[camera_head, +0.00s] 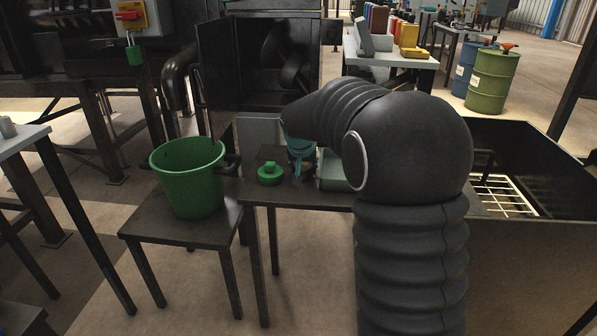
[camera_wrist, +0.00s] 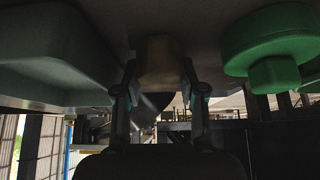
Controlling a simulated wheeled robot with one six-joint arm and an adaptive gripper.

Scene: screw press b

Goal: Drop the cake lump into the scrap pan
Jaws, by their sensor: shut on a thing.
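A brownish lump (camera_wrist: 160,62), which looks like the cake lump, is between the fingers of my gripper (camera_wrist: 160,85) in the wrist view. My gripper is shut on it, close to the dark table surface. In the head view my gripper (camera_head: 300,172) is over the small dark table, and the lump cannot be made out there. A shallow grey-green pan (camera_head: 336,172), seemingly the scrap pan, stands just right of my gripper, partly hidden by my arm. The pan also shows at the left of the wrist view (camera_wrist: 60,48). The lump is outside it.
A green knobbed disc (camera_head: 269,174) lies on the table left of my gripper; it also shows in the wrist view (camera_wrist: 272,45). A green bucket (camera_head: 190,185) stands on a lower stand at left. A dark open cabinet (camera_head: 222,75) stands behind.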

